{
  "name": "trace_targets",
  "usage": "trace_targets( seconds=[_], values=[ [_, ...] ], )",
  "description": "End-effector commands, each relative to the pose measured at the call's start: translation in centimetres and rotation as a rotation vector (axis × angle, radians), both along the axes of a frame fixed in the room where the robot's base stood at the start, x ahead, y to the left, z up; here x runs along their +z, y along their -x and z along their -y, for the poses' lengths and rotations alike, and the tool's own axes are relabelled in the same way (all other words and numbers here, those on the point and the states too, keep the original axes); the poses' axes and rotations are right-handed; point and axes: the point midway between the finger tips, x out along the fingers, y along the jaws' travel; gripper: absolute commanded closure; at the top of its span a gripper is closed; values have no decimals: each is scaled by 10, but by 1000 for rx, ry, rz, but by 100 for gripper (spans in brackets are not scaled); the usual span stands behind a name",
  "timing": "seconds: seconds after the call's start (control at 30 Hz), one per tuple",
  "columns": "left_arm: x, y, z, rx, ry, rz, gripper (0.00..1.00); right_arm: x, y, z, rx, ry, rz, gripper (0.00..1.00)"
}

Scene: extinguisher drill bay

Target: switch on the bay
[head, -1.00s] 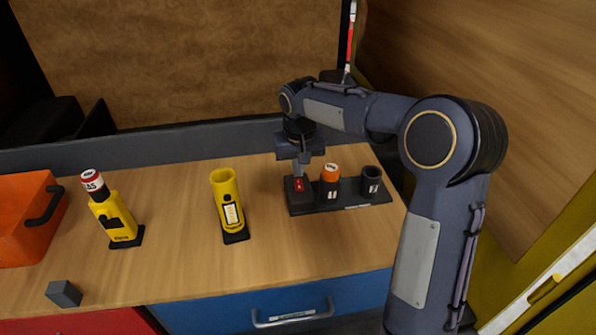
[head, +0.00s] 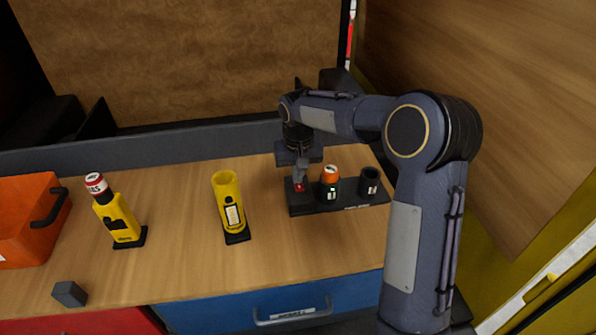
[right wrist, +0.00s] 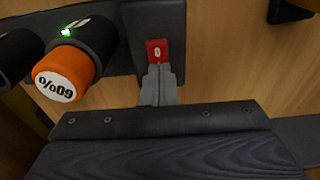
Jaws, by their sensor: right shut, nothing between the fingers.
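The red rocker switch (head: 299,187) sits at the left end of a black charging bay (head: 345,207) on the bench. In the right wrist view the switch (right wrist: 157,48) shows a white "0". My right gripper (head: 299,180) is shut and empty, pointing down at the switch. In the right wrist view its fingertips (right wrist: 158,70) are at the switch's near edge; contact is hard to tell. An orange-capped battery (head: 330,174), marked 60% in the wrist view (right wrist: 64,74), stands in the middle cup. A green light (right wrist: 67,33) glows on that cup. My left gripper is out of view.
The right cup (head: 369,183) of the bay is empty. Left of it stand a yellow tube holder (head: 227,190), a yellow tool with a red-and-white top (head: 117,218), an orange box (head: 22,225) and a grey cube (head: 69,293). Bench between them is clear.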

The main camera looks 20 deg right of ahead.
Motion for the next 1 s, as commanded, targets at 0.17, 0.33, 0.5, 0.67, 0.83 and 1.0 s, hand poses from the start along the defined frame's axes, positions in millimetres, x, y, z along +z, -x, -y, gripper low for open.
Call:
trace_targets(
  seconds=[0.17, 0.33, 0.5, 0.67, 0.83, 1.0],
  values=[
    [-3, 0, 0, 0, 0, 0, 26, -5, 7, -1, 1, 0, -17, 100],
    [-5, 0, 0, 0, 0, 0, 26, -4, 15, -4, 2, 0, -20, 100],
    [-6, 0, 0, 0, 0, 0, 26, -3, 20, -5, 1, 0, -21, 100],
    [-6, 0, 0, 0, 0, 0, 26, -3, 20, -5, 1, 0, -21, 100],
    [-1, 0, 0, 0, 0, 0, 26, 3, 20, -4, 1, 0, -19, 100],
    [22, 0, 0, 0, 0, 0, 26, 33, 21, 0, 0, 1, -14, 100]
  ],
)
